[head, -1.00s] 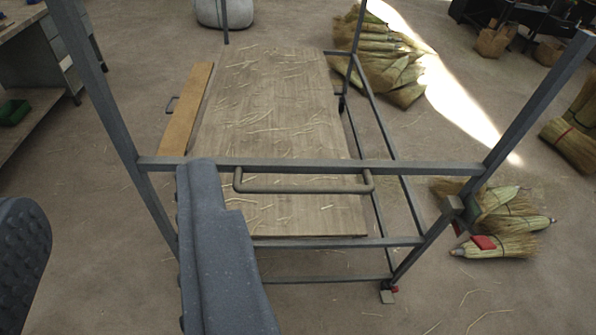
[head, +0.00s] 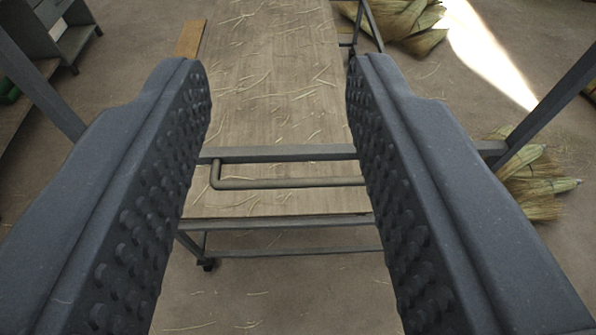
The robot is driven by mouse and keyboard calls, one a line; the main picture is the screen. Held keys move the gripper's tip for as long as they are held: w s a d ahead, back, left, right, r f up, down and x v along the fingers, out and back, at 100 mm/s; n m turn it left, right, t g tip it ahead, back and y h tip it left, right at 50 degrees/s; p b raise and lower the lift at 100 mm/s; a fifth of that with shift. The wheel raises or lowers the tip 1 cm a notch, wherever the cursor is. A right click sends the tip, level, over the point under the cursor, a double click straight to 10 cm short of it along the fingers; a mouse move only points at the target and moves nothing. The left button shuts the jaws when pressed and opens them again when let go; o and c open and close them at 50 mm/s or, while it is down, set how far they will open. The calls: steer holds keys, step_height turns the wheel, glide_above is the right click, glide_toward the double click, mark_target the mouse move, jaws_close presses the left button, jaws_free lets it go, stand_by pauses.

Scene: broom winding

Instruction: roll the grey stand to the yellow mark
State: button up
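My gripper (head: 278,64) is open, with one studded finger on each side of the picture. The middle of the handle shows in the gap between the fingers, and its right end is hidden behind the right finger. I cannot tell how far the fingers are above or short of the handle. I see no yellow mark.
A broom pile (head: 405,25) lies at the top right, and more brooms (head: 535,180) lie on the floor at the right. Bare floor (head: 290,300) with loose straw is in front of the stand.

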steer(key=shift+o, duration=0.5)
steer(key=shift+w+f, duration=0.1)
steer(key=w+f+n+h+b, duration=0.1)
steer(key=w+f+n, duration=0.25)
steer(key=f, duration=0.45)
steer(key=w+a+f+n+b, duration=0.1)
steer(key=w+f+n+b, duration=0.1)
steer(key=w+f, duration=0.45)
steer(key=w+f+n+h+b, duration=0.1)
steer(key=w+f+n, duration=0.15)
steer(key=f, duration=0.65)
step_height(320, 180, down, 20)
steer(key=d+n+y+b, duration=0.2)
steer(key=n+b, duration=0.1)
steer(key=n, duration=0.7)
steer(key=x, duration=1.4)
steer(key=shift+a, duration=0.15)
steer(key=shift+w+r, duration=0.1)
steer(key=shift+r, duration=0.05)
